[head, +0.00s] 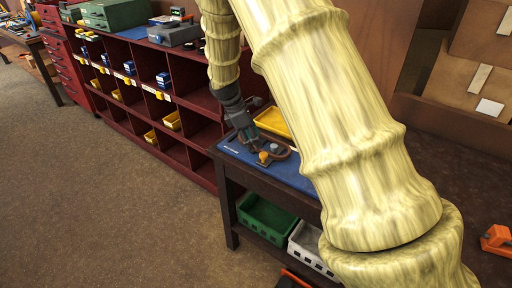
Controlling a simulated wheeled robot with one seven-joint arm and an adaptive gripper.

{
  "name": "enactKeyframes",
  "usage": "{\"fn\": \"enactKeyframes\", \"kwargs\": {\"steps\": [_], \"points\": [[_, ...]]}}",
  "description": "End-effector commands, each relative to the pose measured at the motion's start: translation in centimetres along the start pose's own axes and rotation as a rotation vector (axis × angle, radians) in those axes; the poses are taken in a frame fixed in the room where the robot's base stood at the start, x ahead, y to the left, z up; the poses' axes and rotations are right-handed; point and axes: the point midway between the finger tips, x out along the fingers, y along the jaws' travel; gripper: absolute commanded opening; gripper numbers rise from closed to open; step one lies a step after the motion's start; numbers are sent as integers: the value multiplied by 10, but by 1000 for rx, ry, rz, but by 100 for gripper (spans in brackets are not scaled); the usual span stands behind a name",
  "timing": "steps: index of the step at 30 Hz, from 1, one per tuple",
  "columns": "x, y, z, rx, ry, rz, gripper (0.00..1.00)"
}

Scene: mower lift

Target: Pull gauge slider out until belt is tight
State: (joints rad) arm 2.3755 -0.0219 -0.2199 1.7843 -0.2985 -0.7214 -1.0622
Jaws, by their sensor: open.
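My gripper (248,145) is at the end of my arm, low over the left part of a workbench with a blue mat (292,178). It is open, pointing down. Just beside its fingers, on the mat, is a small belt device (280,156) with a dark brownish loop, a grey round part and an orange-yellow knob (264,157). The fingers are very near this device; I cannot tell whether they touch it. The gauge slider is too small to make out, and how tight the belt is cannot be told. My arm hides the right part of the bench.
A yellow tray (273,122) lies behind the device. A dark red shelf unit (188,119) with small bins stands behind and left of the bench. A green crate (265,219) and a white crate (309,247) sit beneath the bench. Open floor lies at left.

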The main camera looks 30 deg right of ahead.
Motion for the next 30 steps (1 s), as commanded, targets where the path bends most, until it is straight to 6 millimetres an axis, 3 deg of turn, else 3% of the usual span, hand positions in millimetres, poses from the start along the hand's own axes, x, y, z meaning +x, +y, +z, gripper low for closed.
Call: {"fn": "enactKeyframes", "kwargs": {"steps": [3,7,22,30], "points": [[-16,7,5,-25,-16,1,50],[-12,8,3,-35,-21,0,50],[59,7,4,-35,-19,0,50],[83,8,5,-32,-19,1,50]]}}
